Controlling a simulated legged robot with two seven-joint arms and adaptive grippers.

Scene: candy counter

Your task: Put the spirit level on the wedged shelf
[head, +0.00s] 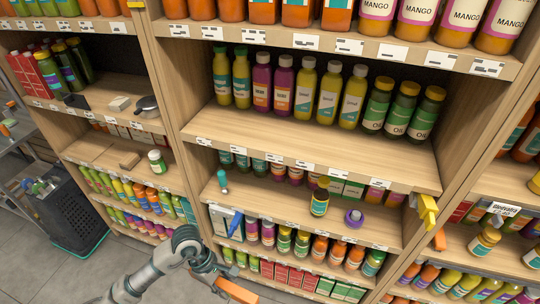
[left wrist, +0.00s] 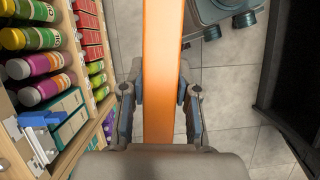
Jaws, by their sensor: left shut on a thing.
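A long flat orange bar, which looks like the spirit level (head: 238,291), is in my left gripper (head: 216,282) at the bottom of the head view. In the left wrist view the orange bar (left wrist: 160,60) runs straight up between the two fingers (left wrist: 160,92), which are shut on it. The gripper is low, in front of the lowest shelf rows and apart from them. A blue wedge-like piece (head: 235,223) stands at the lower shelf's left front; a blue piece also shows at a shelf edge in the left wrist view (left wrist: 40,119). My right gripper is not in view.
The middle shelf (head: 245,128) has bare board before its bottles. The shelf below (head: 275,196) holds a small bottle (head: 320,196), a purple-capped item (head: 354,218) and a teal-topped one (head: 222,181). A yellow piece (head: 427,212) sits at the right upright. A dark crate (head: 67,218) stands left.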

